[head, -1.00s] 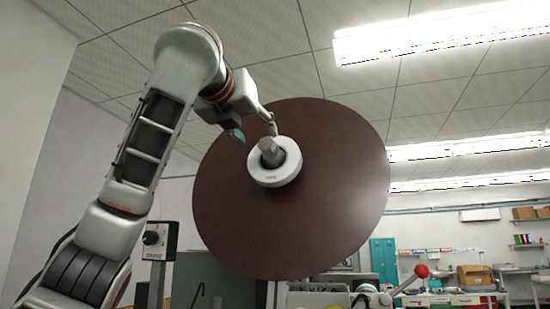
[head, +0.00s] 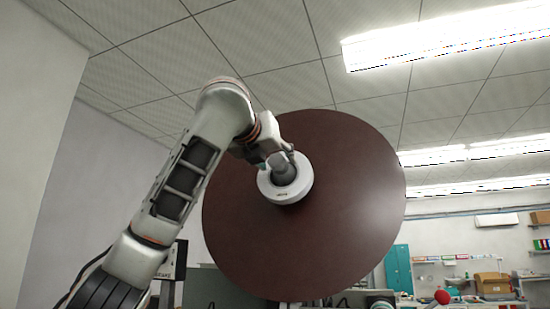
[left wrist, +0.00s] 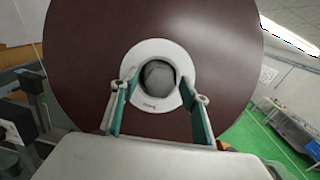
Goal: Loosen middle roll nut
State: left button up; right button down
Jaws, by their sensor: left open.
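The large dark red-brown roll (head: 310,240) faces me in the head view and fills the upper part of the left wrist view (left wrist: 90,60). A white round nut (head: 297,191) sits at its middle around a grey shaft end (head: 284,172). In the left wrist view the white nut (left wrist: 150,52) surrounds the grey shaft end (left wrist: 158,76). My left gripper (head: 277,156) is at the upper edge of the nut, partly hidden by my wrist. In the left wrist view its two fingers (left wrist: 160,95) are spread open on both sides of the nut. Contact cannot be told. My right gripper is not in view.
A dark box on a post (head: 175,262) stands left of the roll, behind my left arm. A teal cabinet (head: 398,268), a red ball (head: 442,297) and a cardboard box (head: 492,283) are at the back right. Green floor (left wrist: 250,135) shows right in the left wrist view.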

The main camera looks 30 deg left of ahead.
pick_arm(q)
jog(key=c, duration=1.1)
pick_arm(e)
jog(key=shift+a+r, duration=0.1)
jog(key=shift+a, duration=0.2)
